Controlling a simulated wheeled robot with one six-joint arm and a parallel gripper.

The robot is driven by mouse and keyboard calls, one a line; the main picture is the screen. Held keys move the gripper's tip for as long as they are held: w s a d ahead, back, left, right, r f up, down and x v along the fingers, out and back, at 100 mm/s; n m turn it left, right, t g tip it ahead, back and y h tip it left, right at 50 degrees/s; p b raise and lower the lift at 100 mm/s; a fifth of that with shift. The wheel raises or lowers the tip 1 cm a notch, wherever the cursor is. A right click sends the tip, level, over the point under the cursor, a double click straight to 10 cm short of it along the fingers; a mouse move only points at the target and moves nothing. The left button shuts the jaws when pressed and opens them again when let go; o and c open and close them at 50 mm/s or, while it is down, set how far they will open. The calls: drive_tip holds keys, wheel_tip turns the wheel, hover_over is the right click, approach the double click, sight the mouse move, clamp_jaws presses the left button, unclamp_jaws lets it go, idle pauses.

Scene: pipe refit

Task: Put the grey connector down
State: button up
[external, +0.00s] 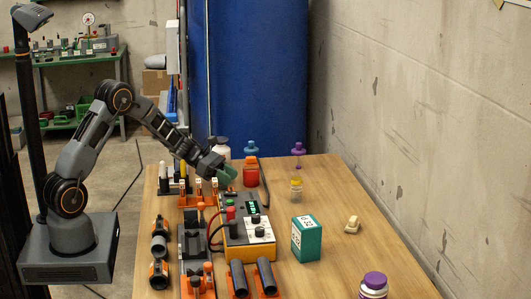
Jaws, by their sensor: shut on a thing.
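My gripper (221,172) is over the back left part of the wooden table, tilted down to the right. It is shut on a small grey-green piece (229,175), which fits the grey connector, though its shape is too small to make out.
Dark pipe pieces (160,226) lie at the left edge. A green box (305,239), a beige piece (352,224) and bottles stand right. The table's right middle is mostly clear.

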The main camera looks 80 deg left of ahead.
drive_tip(key=shift+f, duration=0.1)
drive_tip(key=shift+f, duration=0.15)
drive_tip(key=o, duration=0.9)
drive_tip(key=shift+r, duration=0.4)
drive_tip(key=v, duration=1.2)
drive_tip(key=shift+s+f, duration=0.1)
drive_tip(key=shift+f, duration=0.05)
